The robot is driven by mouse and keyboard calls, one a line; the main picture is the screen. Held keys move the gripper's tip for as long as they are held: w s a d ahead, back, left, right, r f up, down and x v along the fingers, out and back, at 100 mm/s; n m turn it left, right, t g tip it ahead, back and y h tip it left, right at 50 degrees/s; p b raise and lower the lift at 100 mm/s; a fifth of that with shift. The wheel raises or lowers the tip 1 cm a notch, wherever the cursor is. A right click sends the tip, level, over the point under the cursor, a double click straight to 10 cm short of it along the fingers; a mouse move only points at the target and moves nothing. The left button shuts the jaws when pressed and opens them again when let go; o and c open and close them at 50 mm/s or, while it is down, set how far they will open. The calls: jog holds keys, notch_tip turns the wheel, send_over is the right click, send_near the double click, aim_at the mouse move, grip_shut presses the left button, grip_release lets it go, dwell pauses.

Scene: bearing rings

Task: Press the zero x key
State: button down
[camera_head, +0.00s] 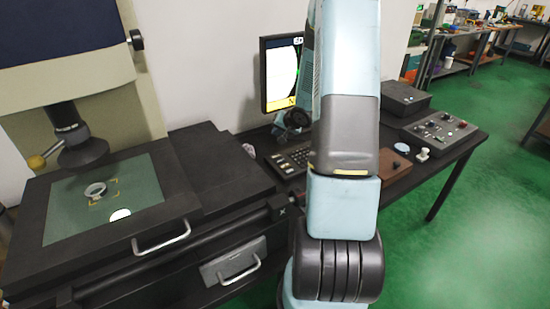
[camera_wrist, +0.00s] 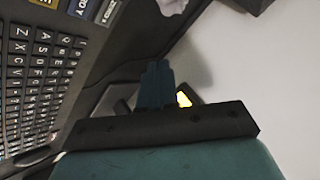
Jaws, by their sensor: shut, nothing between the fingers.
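The dark key panel (camera_head: 290,158) lies on the bench below the monitor. In the wrist view its letter keys (camera_wrist: 35,85) fill the left side, turned sideways. Larger keys run along the top edge of that view; one (camera_wrist: 108,12) carries small lettering that seems to read "ZERO", with its last letter unclear. A key with blue marking (camera_wrist: 79,6) is beside it, cut off by the frame. My gripper (camera_wrist: 156,75) is shut and empty, its fingertips to the right of the letter keys. In the head view my gripper (camera_head: 293,121) is above the panel's back edge, partly hidden by my arm.
The monitor (camera_head: 282,72) stands close behind the panel, by the wall. A machine with a glass stage (camera_head: 75,220) and a ring (camera_head: 95,190) is at left. A control box (camera_head: 440,130) and a brown box (camera_head: 394,165) are at right. A pale crumpled thing (camera_wrist: 172,6) lies beyond the panel.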

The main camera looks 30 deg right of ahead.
aim_at(278, 157)
jog(key=shift+f, duration=4.4)
jog(key=shift+f, duration=0.65)
jog(key=shift+r, duration=0.75)
jog(key=shift+r, duration=2.5)
